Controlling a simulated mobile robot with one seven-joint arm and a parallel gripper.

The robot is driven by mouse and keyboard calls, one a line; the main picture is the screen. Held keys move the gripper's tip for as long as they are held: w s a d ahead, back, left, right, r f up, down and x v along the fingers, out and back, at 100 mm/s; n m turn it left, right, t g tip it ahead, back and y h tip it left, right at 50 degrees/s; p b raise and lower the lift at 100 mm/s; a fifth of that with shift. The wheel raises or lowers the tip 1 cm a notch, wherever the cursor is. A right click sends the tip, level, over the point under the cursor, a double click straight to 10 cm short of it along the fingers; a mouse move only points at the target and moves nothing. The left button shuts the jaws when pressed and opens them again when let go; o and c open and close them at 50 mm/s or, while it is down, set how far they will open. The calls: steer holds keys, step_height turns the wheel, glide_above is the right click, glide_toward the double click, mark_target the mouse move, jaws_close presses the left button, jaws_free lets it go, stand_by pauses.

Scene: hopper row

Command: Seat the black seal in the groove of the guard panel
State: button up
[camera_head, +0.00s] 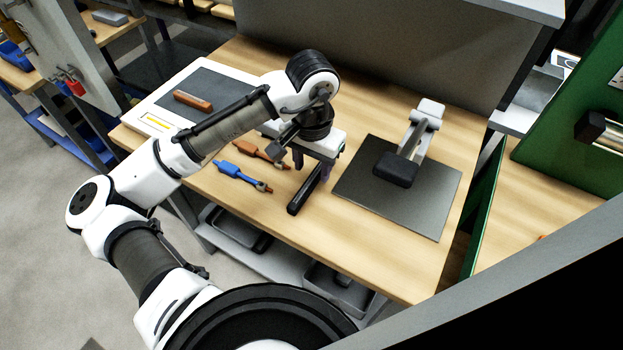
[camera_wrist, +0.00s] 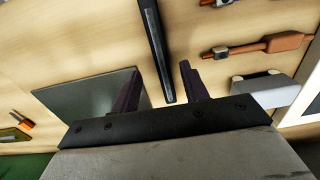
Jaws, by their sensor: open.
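A long black bar (camera_head: 304,195), which may be the seal, lies on the wooden bench below my gripper (camera_head: 312,168). In the wrist view the bar (camera_wrist: 154,45) runs from the top edge down between my two dark fingers (camera_wrist: 172,64). The fingers are open and apart, one on each side of the bar in that view; I see no grip on it. I cannot pick out a guard panel with a groove for certain. A flat dark grey plate (camera_head: 430,212) lies to the right on the bench; no groove shows on it.
A grey stand with a black block (camera_head: 396,169) is on the plate. Left of my gripper lie a blue tool (camera_head: 236,174) and an orange tool (camera_head: 252,151). A white-edged board (camera_head: 150,118) carries a brown-handled item (camera_head: 193,101). The front bench area is clear.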

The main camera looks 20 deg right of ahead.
steer(key=shift+w+f+p, duration=0.15)
steer(key=shift+f+p, duration=0.15)
steer(key=shift+f, duration=1.65)
jaws_close()
